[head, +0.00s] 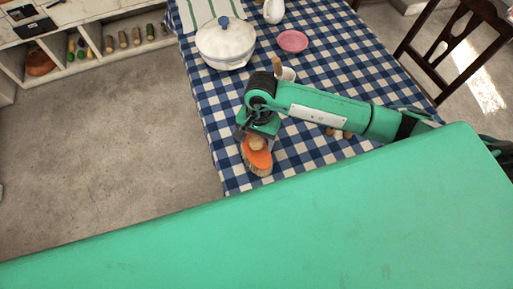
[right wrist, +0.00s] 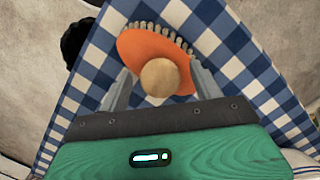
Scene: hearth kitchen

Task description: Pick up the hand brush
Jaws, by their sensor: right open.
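The hand brush (head: 258,158) has an orange body, pale bristles and a round wooden knob. It lies on the blue and white checked tablecloth near the table's left edge. My right gripper (head: 256,137) is right above it. In the right wrist view the brush (right wrist: 135,48) lies ahead, and its wooden knob (right wrist: 160,77) sits between the two open fingers of the gripper (right wrist: 157,82). A gap shows on at least the left side of the knob; contact on the right cannot be told. My left gripper is not in view.
A white tureen with a blue knob (head: 225,45), a pink plate (head: 292,41) and a white jug (head: 273,11) stand farther back on the checked table (head: 213,100). A dark chair (head: 455,45) is at right.

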